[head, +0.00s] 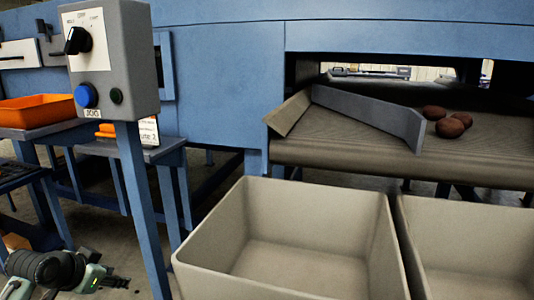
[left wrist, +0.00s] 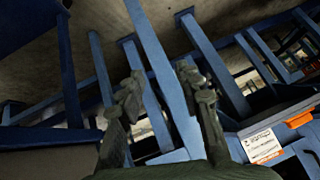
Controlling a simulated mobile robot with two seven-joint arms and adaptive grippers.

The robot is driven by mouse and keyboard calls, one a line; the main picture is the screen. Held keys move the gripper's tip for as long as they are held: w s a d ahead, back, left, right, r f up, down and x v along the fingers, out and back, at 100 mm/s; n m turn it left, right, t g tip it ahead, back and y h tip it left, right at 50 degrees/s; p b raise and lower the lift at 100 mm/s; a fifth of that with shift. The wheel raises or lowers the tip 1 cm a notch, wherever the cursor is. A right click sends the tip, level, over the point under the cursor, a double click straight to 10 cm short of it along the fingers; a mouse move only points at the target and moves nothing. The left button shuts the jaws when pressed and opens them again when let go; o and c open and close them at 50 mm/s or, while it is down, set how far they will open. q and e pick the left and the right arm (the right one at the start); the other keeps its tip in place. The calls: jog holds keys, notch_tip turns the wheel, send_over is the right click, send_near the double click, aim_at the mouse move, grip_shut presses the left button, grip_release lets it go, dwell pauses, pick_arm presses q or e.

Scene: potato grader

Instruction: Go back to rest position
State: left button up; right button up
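My left gripper (head: 116,284) is low at the bottom left of the head view, beside the blue post under the control box. In the left wrist view its two fingers (left wrist: 160,88) stand apart with nothing between them, and blue frame legs and the floor show beyond. My left arm comes in from the lower left corner. My right gripper is in neither view.
A grey control box (head: 115,55) with a knob and blue button stands above the left arm. Two empty-looking grey bins (head: 215,237) (head: 402,235) stand in front of a belt (head: 350,155) carrying several potatoes (head: 450,127). An orange tray (head: 37,112) lies at left.

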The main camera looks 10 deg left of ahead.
pick_arm(q)
jog(key=s+d+f+g, duration=0.2)
jog(key=s+d+f, duration=0.7)
jog(key=f, duration=0.3)
jog(key=s+d+f+g, duration=0.3)
jog(key=s+d+f, duration=0.6)
jog(key=f, duration=0.3)
jog(key=shift+s+d+n+p, duration=0.3)
jog(key=shift+d, duration=0.1)
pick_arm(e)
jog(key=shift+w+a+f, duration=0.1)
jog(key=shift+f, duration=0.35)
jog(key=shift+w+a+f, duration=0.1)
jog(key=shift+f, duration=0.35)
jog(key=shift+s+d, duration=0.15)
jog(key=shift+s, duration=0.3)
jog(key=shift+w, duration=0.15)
